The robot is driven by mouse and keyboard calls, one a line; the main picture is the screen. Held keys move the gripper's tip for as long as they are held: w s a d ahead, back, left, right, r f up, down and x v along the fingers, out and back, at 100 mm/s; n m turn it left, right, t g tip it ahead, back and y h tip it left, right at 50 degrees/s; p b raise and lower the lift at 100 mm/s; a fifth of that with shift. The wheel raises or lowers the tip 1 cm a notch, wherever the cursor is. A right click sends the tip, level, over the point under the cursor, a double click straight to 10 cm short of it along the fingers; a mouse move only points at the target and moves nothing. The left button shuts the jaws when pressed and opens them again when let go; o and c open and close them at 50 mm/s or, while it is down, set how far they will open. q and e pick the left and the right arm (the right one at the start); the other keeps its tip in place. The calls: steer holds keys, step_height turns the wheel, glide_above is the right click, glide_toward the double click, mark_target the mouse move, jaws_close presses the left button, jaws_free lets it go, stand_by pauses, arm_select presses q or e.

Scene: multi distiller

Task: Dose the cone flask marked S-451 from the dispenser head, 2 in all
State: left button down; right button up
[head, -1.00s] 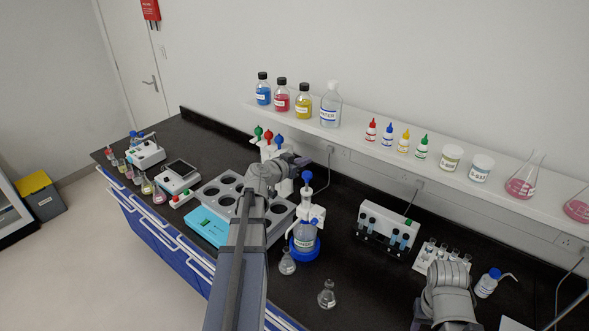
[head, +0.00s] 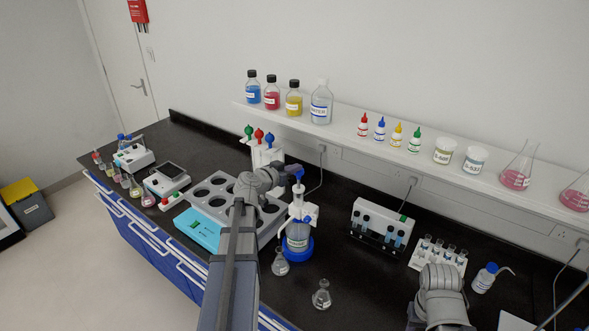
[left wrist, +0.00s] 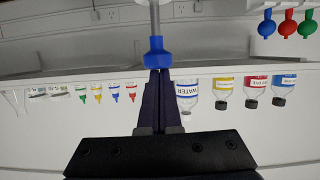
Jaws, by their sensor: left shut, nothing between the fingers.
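My left gripper (head: 294,170) is shut and empty at the knob. In the left wrist view, its closed fingertips (left wrist: 160,72) meet the edge of the blue knob (left wrist: 155,55); I cannot tell if they press it. One cone flask (head: 280,264) stands beside the bottle's base, and another cone flask (head: 321,297) stands nearer the front. Their markings are unreadable. My right arm's gripper is out of view.
A grey rack with round holes (head: 215,185) and a cyan device (head: 197,231) lie left of the bottle. A white block with vials (head: 381,222) and a tube rack (head: 437,256) stand to the right. The wall shelf (head: 345,132) carries bottles. Bench between flask and tube rack is clear.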

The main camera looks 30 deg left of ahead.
arm_select(q)
step_height(320, 180, down, 4)
steer(key=b, duration=0.3)
steer(key=shift+f+b, duration=0.2)
steer(key=shift+b, duration=0.2)
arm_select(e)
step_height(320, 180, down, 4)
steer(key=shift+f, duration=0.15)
arm_select(q)
steer(key=shift+r, duration=0.1)
steer(key=shift+r+p, duration=0.5)
steer(key=shift+p, duration=0.1)
step_height(320, 180, up, 3)
steer(key=p, duration=0.3)
steer(key=shift+w+d+r, duration=0.1)
steer(key=shift+w, duration=0.05)
steer(key=p+v, duration=0.3)
steer(key=v, duration=0.7)
steer(key=shift+a, duration=0.2)
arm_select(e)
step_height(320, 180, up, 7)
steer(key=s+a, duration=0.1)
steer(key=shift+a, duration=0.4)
